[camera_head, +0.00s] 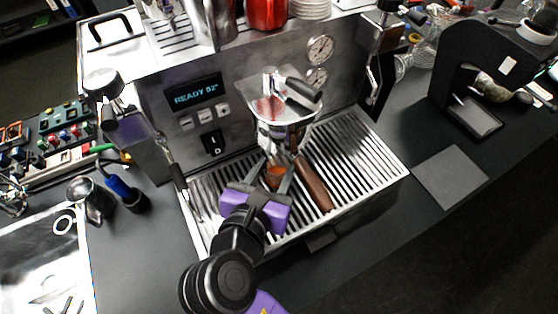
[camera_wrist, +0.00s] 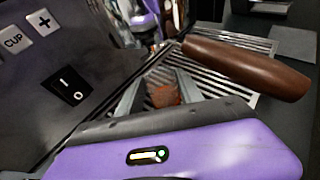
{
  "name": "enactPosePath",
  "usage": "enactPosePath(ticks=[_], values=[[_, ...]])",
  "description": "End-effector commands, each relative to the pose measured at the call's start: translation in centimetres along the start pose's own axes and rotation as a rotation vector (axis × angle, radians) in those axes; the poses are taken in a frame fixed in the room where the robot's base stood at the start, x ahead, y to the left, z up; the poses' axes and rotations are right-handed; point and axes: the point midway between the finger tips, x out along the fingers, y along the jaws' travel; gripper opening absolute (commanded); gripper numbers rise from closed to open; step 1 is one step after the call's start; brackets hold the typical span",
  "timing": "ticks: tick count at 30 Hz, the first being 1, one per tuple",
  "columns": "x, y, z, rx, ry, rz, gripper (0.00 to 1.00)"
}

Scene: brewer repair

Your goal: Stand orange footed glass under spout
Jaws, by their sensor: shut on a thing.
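The orange footed glass (camera_head: 275,176) is between the fingers of my gripper (camera_head: 276,175), above or on the drip tray grate (camera_head: 360,150). In the wrist view the orange glass (camera_wrist: 163,95) shows between the two grey fingers of my gripper (camera_wrist: 165,92). My gripper is shut on it. The group head with the portafilter (camera_head: 287,130) is just above and behind the glass, and its brown handle (camera_head: 312,185) points toward the front, right of my gripper. The spout itself is hard to make out. I cannot tell whether the glass foot touches the grate.
The espresso machine's front panel shows a display (camera_head: 195,93) reading READY 92°. A steam wand (camera_head: 178,180) hangs on the left. In the wrist view the brown handle (camera_wrist: 250,68) lies close on the right. The right part of the grate is clear.

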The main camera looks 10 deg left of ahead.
Motion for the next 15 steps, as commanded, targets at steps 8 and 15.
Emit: enactPosePath(ticks=[8, 15], values=[[3.5, 0.0, 0.5, 0.001, -0.001, 0.002, 0.01], [3.3, 0.0, 0.7, 0.000, -0.002, 0.001, 0.01]])
